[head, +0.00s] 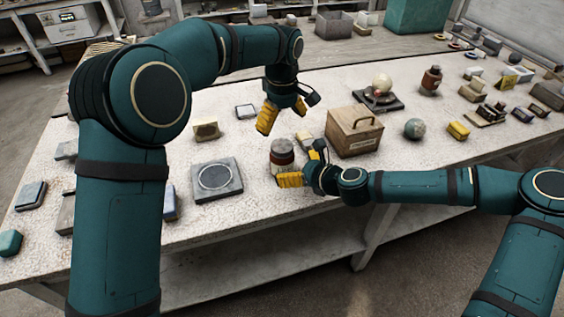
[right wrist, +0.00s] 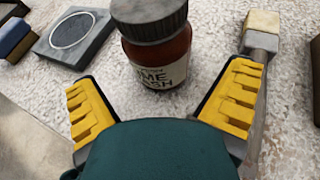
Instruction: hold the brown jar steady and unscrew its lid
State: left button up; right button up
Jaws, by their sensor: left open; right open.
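The brown jar (head: 283,159) stands upright near the table's front edge, with a grey lid (head: 282,145) on top. In the right wrist view the jar (right wrist: 160,62) shows a pale label with partly visible lettering, and the lid (right wrist: 150,22) is cut off by the top edge. My right gripper (head: 303,165) is open beside the jar; in its wrist view the jar stands ahead at the mouth of the yellow fingers, with gaps at both sides. My left gripper (head: 283,116) is open and empty, above and behind the jar, pointing down.
A wooden box with a handle (head: 354,130) stands close right of the jar. A grey plate with a ring (head: 217,179) lies to its left. Another brown jar (head: 431,82) stands farther back right.

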aim_at(282, 163)
jog(key=shift+x, duration=2.65)
jog(key=shift+c, duration=0.3)
